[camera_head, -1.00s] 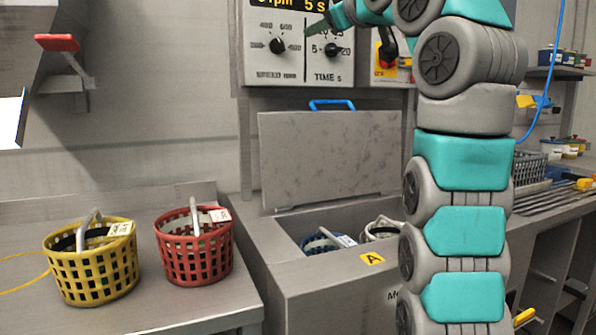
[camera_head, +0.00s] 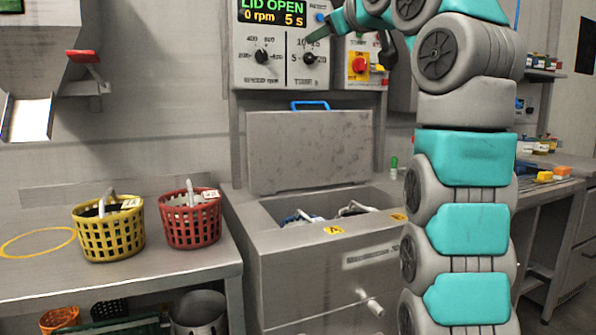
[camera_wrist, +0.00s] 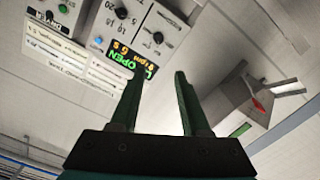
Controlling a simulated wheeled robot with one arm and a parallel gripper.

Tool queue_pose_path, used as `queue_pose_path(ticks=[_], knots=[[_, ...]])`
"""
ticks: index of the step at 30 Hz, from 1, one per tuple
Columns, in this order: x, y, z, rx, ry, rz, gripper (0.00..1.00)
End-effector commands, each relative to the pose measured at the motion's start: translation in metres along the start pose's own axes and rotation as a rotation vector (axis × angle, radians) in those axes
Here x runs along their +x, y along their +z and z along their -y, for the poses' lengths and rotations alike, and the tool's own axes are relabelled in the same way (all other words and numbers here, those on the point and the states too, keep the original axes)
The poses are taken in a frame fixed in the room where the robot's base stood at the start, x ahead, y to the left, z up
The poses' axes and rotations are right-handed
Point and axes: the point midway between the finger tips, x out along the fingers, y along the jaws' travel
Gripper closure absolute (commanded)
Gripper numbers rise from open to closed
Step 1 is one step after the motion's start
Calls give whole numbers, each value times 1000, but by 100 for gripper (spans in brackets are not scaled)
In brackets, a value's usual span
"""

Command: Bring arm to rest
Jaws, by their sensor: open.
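My arm (camera_head: 465,160) stands upright at the right of the head view and bends left at the top, in front of the control panel. My gripper (camera_wrist: 158,88) shows in the wrist view with its two dark green fingers apart and nothing between them. In the head view the fingers partly overlap the panel's dials, and the fingertips are hard to make out there. The control panel (camera_head: 285,72) reads "LID OPEN, 0 rpm, 5 s". It also shows, tilted, in the wrist view (camera_wrist: 150,35).
The machine (camera_head: 290,255) has its lid (camera_head: 310,155) raised, with baskets partly visible inside. A yellow basket (camera_head: 110,232) and a red basket (camera_head: 190,220) stand on the left counter (camera_head: 170,270). A yellow ring (camera_head: 38,243) marks bare counter. A chute with a red handle (camera_head: 84,56) is above.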

Motion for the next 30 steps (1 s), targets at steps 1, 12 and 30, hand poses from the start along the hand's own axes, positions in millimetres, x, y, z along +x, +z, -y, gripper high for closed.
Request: queue_pose_path(ticks=[1, 12, 30], knots=[[1, 2, 0, 10, -4, 12, 54], [14, 34, 1, 115, -34, 135, 54], [-4, 190, 62, 426, -104, 604, 54]])
